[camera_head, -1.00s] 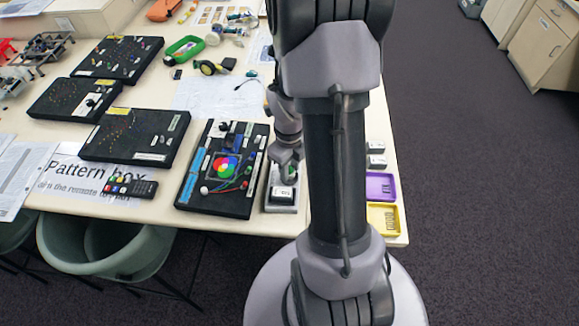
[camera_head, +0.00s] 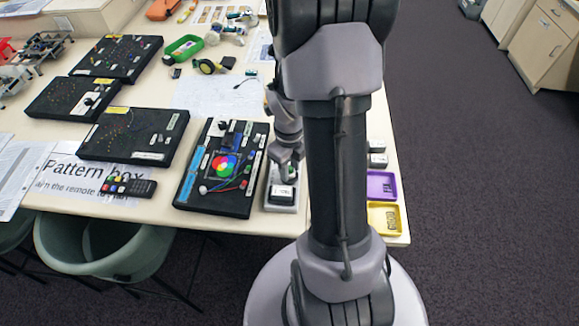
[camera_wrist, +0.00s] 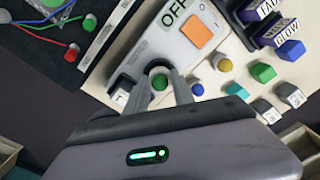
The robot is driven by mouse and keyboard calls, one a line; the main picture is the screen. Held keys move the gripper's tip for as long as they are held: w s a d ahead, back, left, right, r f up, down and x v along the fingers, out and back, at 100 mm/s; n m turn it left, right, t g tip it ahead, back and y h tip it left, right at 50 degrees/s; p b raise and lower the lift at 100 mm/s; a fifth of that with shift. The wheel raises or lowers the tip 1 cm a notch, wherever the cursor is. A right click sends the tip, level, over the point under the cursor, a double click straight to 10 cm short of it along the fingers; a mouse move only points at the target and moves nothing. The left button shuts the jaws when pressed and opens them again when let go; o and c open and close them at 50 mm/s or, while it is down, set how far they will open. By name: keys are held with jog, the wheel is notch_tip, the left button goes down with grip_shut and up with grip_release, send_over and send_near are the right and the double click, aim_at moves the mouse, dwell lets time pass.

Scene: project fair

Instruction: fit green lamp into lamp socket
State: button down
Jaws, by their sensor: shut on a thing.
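My gripper (camera_wrist: 160,86) is shut on the green lamp (camera_wrist: 160,81), whose round green top shows between the two fingertips in the wrist view. It is over the grey panel (camera_wrist: 158,42), beside a black and white block marked 1 (camera_wrist: 121,92). In the head view my gripper (camera_head: 286,164) hangs over the small grey unit (camera_head: 281,207) at the table's front edge, right of the black board. The lamp's lower end and the lamp socket are hidden under the gripper, so I cannot tell whether they touch.
In the wrist view a yellow lamp (camera_wrist: 225,65), a blue lamp (camera_wrist: 197,89), a green cube (camera_wrist: 263,72) and several blocks stand to the right. The black board (camera_head: 215,203) with wires is close on the left. Purple (camera_head: 382,184) and yellow (camera_head: 384,218) trays lie right.

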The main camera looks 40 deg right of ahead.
jog(key=shift+f+b, duration=0.5)
jog(key=c, duration=1)
grip_release()
jog(key=shift+o, duration=1.2)
